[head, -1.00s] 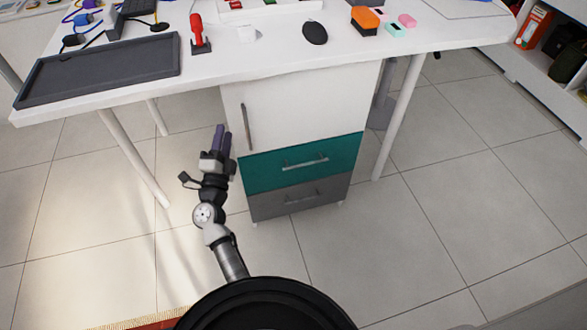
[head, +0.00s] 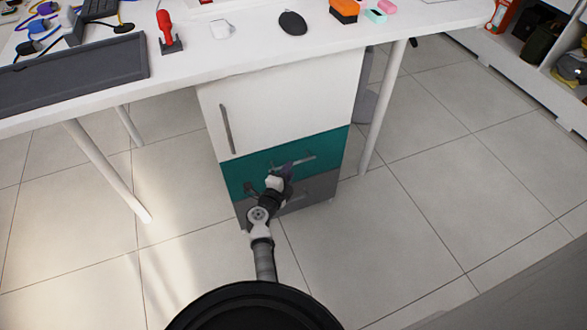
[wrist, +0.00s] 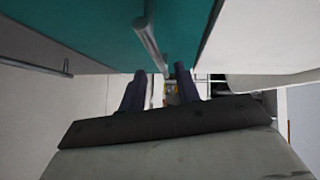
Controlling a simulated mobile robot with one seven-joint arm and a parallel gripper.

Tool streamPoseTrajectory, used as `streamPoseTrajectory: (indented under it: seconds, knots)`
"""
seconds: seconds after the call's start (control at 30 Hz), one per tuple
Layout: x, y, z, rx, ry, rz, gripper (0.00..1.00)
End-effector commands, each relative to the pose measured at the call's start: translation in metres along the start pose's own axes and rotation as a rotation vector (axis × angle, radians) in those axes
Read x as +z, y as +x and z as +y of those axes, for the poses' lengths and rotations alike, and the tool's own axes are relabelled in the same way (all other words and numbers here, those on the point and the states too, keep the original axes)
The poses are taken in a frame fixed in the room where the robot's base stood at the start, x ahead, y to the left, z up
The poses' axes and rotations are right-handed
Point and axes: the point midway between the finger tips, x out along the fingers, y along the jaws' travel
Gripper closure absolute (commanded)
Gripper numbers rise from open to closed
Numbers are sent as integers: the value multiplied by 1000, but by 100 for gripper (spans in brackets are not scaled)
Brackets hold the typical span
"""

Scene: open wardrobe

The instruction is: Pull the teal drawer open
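The teal drawer (head: 240,177) is the middle front of the white cabinet and looks flush with it, closed. Its silver bar handle (head: 306,158) runs across the front. In the wrist view, the teal front (wrist: 85,28) fills the top and the handle (wrist: 150,42) points toward the gap between my fingers. My gripper (head: 288,170) is in front of the drawer and partly covers the left of the handle. In the wrist view my gripper's two dark fingers (wrist: 160,80) are apart with nothing clearly between them. Whether they touch the handle, I cannot tell.
A white door with a vertical handle (head: 227,129) is above the teal drawer. A grey drawer (head: 318,188) is below it. The white desk (head: 215,63) overhangs the cabinet, with legs (head: 383,110) on both sides. The tiled floor (head: 400,235) in front is clear.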

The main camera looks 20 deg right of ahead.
Motion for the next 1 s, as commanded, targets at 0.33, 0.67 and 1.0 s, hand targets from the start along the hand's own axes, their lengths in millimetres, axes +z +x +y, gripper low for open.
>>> streamPoseTrajectory:
  seconds: [0.33,0.67,1.0]
  knots:
    - [0,45,1,-1,-1,0,68]
    - [0,48,-1,-1,-1,-1,68]
    - [0,48,0,-1,-1,-1,100]
